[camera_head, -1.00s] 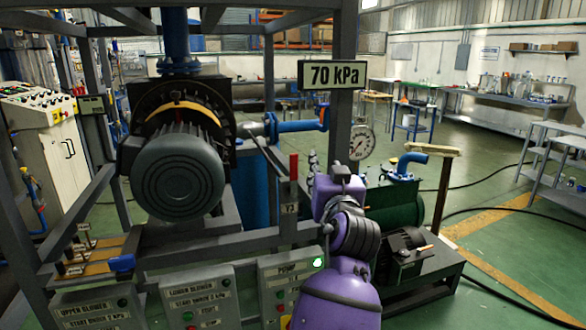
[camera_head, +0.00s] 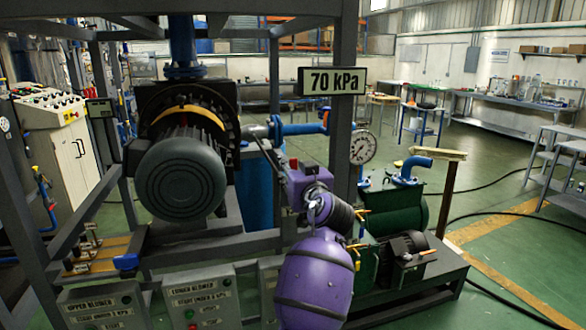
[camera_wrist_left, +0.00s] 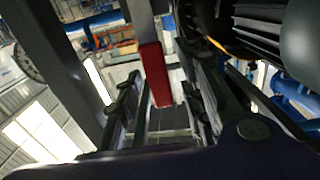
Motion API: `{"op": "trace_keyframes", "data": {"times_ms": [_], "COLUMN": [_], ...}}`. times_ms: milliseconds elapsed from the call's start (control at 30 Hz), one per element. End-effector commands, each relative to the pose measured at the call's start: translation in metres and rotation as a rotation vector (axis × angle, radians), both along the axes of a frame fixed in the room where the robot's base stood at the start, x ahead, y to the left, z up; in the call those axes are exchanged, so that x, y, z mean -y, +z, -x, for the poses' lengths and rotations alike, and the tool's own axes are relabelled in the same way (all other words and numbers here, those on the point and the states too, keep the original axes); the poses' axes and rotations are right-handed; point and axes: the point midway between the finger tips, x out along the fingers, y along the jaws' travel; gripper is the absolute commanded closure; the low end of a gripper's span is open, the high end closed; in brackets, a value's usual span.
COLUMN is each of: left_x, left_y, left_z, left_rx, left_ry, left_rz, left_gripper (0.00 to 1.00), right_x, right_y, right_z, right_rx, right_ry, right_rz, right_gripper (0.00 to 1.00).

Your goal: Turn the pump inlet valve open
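The pump inlet valve's lever shows as a red grip (camera_wrist_left: 155,75) on a grey bar in the left wrist view. In the head view only its red tip (camera_head: 293,163) shows, just above my purple wrist. My left gripper (camera_wrist_left: 165,90) is open, with one dark finger on each side of the red grip. I cannot tell whether either finger touches it. In the head view my left wrist and forearm hide most of the gripper, the lever's lower part and the valve body. My right gripper is in neither view.
A sign (camera_head: 332,80) reads 70 kPa, beside a round gauge (camera_head: 362,147). A large grey motor (camera_head: 180,175) stands left of my arm, inside the steel frame (camera_head: 347,130). Control boxes (camera_head: 202,300) line the front below. A green pump (camera_head: 398,212) stands right.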

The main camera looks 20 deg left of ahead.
Motion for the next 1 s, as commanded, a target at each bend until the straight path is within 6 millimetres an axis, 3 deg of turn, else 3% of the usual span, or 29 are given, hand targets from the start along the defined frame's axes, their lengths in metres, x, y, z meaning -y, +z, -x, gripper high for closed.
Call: {"op": "trace_keyframes", "data": {"times_ms": [267,533,1000], "left_x": [-0.0007,-0.0004,0.0005], "left_y": [-0.0005,-0.0005,-0.0007], "left_z": [-0.0014,-0.0013,-0.0065], "left_rx": [-0.001,-0.001,-0.013], "left_ry": [-0.001,-0.001,-0.001], "left_rz": [0.001,0.001,-0.019], "left_gripper": [0.65,1.0,1.0], "right_x": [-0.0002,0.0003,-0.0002], "right_y": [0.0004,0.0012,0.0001], "right_z": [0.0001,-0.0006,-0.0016], "right_rx": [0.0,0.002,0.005], "right_ry": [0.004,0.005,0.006], "right_rz": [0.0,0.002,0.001], "right_gripper": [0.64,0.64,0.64]}}
